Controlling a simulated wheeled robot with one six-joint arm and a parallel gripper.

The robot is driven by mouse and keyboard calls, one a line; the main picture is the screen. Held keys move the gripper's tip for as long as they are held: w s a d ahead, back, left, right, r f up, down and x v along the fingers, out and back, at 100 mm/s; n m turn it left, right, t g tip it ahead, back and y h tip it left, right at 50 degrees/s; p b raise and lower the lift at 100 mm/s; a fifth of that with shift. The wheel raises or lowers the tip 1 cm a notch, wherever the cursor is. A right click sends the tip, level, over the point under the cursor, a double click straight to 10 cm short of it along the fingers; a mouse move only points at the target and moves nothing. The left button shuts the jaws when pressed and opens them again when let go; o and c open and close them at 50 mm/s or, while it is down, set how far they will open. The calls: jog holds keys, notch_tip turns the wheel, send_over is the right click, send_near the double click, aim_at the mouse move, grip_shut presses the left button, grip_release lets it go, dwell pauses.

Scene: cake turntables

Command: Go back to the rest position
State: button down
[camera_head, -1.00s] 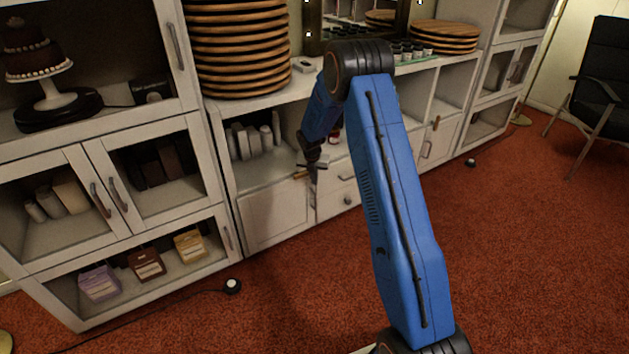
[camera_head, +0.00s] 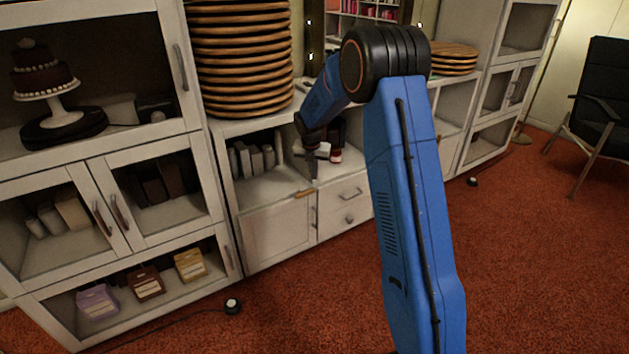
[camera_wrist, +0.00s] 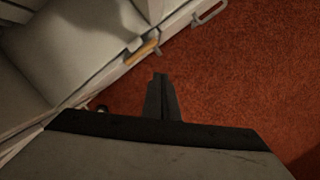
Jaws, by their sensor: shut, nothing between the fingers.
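My gripper (camera_head: 312,178) points down in front of the white cabinet, near its open middle shelf, at the end of my blue arm. In the wrist view my gripper (camera_wrist: 161,78) shows with its fingers together and nothing between them. Red carpet lies below the fingertips there, and the cabinet edge is to their left. Nothing appears to touch the fingers.
The white cabinet (camera_head: 275,235) runs along the back, with a stack of wooden turntables (camera_head: 245,60) on top. A chocolate cake (camera_head: 42,72) stands behind glass at the left. A black chair (camera_head: 604,95) is at the far right. Red carpet (camera_head: 560,260) is clear at the right.

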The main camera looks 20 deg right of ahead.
jog(key=s+a+r+m+t, duration=0.1)
jog(key=s+r+m, duration=0.6)
jog(key=s+r, duration=0.4)
jog(key=s+a+r+m, duration=0.1)
jog(key=s+r+m, duration=0.5)
jog(key=s+r, duration=0.5)
jog(key=s+a+f+m, duration=0.1)
jog(key=s+m, duration=0.7)
jog(key=s, duration=0.8)
jog(key=s+a+f+m+t+y, duration=0.1)
jog(key=s+m, duration=0.7)
jog(key=s, duration=0.8)
jog(key=shift+s+a+y, duration=0.3)
jog(key=shift+s+a, duration=0.1)
jog(key=shift+a, duration=0.1)
jog(key=shift+f, duration=0.1)
